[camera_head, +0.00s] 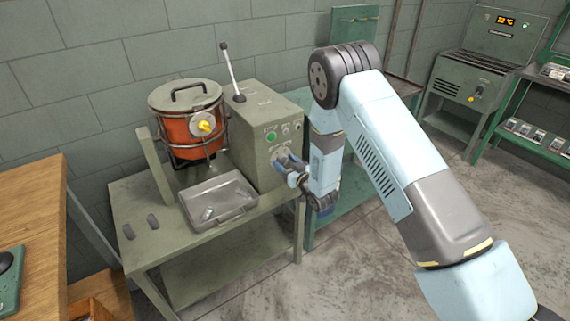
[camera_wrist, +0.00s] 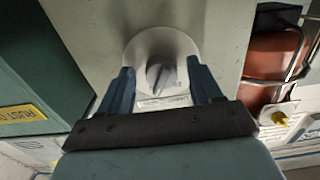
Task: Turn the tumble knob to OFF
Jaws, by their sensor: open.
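The tumble knob (camera_wrist: 160,76) is a round grey dial with a raised grip bar on the front of a green-grey control box (camera_head: 262,125). My gripper (camera_wrist: 160,92) is open, with its two blue fingers on either side of the knob in the wrist view. I cannot tell whether the fingers touch it. In the head view my gripper (camera_head: 290,168) is at the lower front of the box and hides most of the knob. The lettering around the dial is too small to read.
An orange drum (camera_head: 190,125) with a yellow knob stands left of the box. A metal tray (camera_head: 245,196) lies in front on the green bench (camera_head: 135,205). A wooden table (camera_head: 30,200) is at the left.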

